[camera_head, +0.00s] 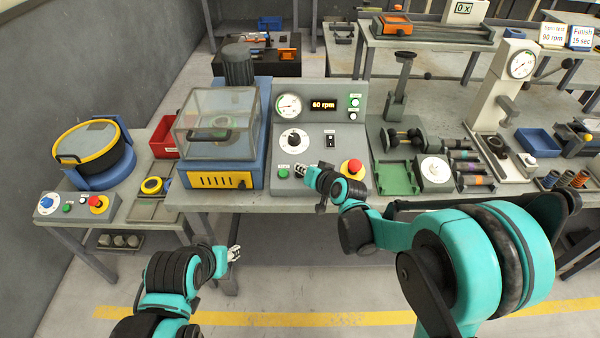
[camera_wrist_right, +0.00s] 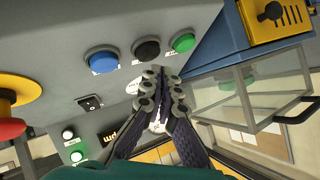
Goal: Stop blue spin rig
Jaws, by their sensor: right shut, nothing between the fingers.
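The blue spin rig (camera_head: 253,165) has a clear cover (camera_head: 217,117), a grey motor on top and a yellow front plate. Its grey control panel (camera_head: 318,152) has a gauge, a knob (camera_head: 294,139), a rocker switch (camera_head: 330,141), a red stop button (camera_head: 352,167) and a display (camera_head: 323,105) reading 60 rpm. My right gripper (camera_head: 307,176) is shut and empty at the panel's lower edge. In the right wrist view, its fingertips (camera_wrist_right: 158,73) are just short of the black button (camera_wrist_right: 147,49), between blue (camera_wrist_right: 102,60) and green (camera_wrist_right: 184,42) buttons; contact is unclear. My left gripper (camera_head: 234,253) hangs low before the bench.
A round yellow-rimmed machine (camera_head: 92,148) with its own control box (camera_head: 74,205) stands at the left. A green fixture (camera_head: 397,178) and a press (camera_head: 503,85) with a gauge stand right of the panel. A sign at back right reads 90 rpm, another Finish 15 sec.

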